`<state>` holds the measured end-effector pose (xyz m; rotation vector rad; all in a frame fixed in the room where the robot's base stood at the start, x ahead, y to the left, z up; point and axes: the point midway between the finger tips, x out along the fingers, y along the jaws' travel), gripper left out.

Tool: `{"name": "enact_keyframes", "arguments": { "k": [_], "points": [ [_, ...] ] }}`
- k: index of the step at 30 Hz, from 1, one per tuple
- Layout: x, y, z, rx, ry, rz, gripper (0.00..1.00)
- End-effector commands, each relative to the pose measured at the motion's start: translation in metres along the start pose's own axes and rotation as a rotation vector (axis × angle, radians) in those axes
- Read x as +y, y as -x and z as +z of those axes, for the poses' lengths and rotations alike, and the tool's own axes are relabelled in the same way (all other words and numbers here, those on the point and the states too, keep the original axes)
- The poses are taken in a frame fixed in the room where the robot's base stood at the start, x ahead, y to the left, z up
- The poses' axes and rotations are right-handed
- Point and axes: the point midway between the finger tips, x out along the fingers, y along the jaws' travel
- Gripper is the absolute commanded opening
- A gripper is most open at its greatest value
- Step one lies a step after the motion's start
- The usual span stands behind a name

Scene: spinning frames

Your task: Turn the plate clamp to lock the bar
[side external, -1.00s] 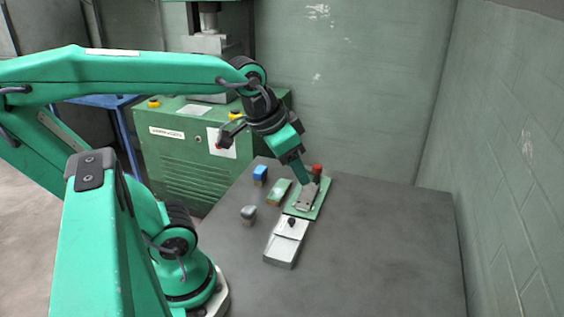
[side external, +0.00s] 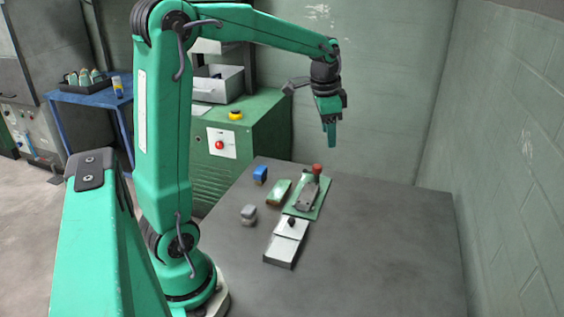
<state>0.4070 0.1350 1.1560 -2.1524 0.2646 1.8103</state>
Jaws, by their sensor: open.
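The plate clamp (side external: 307,196) lies on the table as a grey metal piece on a green base plate, with a red knob (side external: 317,168) at its far end. A pale metal block with a black knob (side external: 286,243) stands at the near end of the green plate. I cannot tell which piece is the bar, or whether the clamp presses on it. My gripper (side external: 331,142) is open and empty, pointing down in the air above the far end of the clamp, clear of it.
The grey table (side external: 385,245) is bare on the right. A green cabinet (side external: 260,135) and a wall stand behind.

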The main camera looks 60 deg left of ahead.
Motion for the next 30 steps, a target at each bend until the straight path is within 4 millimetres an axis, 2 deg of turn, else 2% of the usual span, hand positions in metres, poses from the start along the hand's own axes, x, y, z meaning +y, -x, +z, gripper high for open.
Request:
{"name": "enact_keyframes", "arguments": {
  "k": [1, 9, 18, 24, 30],
  "points": [
    [-0.012, -0.009, -0.002, -0.014, -0.011, 0.008, 0.51],
    [-0.064, -0.051, -0.008, -0.071, -0.096, 0.050, 0.51],
    [-0.116, -0.104, -0.001, -0.118, -0.183, 0.107, 0.51],
    [-0.135, -0.127, 0.006, -0.133, -0.220, 0.132, 0.51],
    [-0.140, -0.132, 0.007, -0.136, -0.231, 0.138, 0.51]
  ]
}}
